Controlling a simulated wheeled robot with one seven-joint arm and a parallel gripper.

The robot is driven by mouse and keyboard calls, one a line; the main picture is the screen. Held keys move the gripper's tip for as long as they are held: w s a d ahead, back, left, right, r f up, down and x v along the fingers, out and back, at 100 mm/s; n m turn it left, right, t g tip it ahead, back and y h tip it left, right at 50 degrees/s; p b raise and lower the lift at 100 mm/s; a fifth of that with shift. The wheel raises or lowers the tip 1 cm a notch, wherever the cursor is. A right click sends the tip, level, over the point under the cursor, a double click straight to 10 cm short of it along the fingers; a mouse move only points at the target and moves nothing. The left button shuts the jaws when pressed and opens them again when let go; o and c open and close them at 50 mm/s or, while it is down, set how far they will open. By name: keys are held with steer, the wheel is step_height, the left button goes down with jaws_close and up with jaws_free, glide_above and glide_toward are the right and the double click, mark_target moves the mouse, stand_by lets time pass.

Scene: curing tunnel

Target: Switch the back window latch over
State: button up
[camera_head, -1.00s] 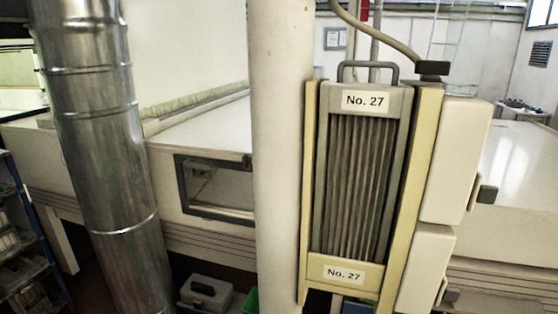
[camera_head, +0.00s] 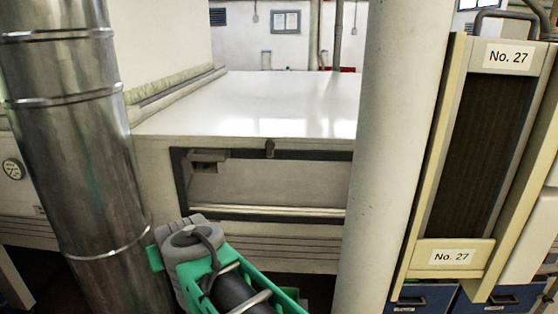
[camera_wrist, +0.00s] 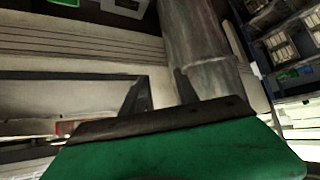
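A dark-framed window (camera_head: 262,212) is set in the side of the white tunnel housing, between the metal duct and the pale post. I cannot tell whether this is the back window's latch. A grey block (camera_head: 207,160) shows inside the opening at upper left. My green and grey arm is below the window in the head view, where the fingers are hidden. In the wrist view my gripper (camera_wrist: 160,90) has two dark fingers apart with nothing between them. The window frame (camera_wrist: 60,76) shows left of them.
A shiny metal duct (camera_head: 75,140) stands close on the left. A pale post (camera_head: 385,150) stands right of the window, partly covering its right end. A framed filter unit marked No. 27 (camera_head: 452,256) is farther right. The housing's white top (camera_head: 250,105) is clear.

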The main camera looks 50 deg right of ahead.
steer(key=w+d+f+m+t+h+b, duration=0.1)
steer(key=w+d+m+t+h+b, duration=0.25)
steer(key=d, duration=0.65)
steer(key=m+t+h+b, duration=0.1)
steer(key=m+h+b, duration=0.3)
steer(key=h+b, duration=0.7)
glide_toward(269, 149)
steer(key=w+d, duration=0.2)
steer(key=d, duration=0.1)
steer(key=shift+t+h, duration=0.35)
steer(key=p+x, duration=0.1)
steer(key=x, duration=0.1)
steer(key=p+x, duration=0.1)
steer(key=x, duration=0.2)
steer(key=p+x, duration=0.1)
steer(key=x, duration=0.1)
steer(key=shift+w+d+r, duration=0.1)
steer(key=shift+w+r, duration=0.15)
steer(key=shift+r, duration=0.2)
steer(key=shift+c, duration=0.3)
jaws_close()
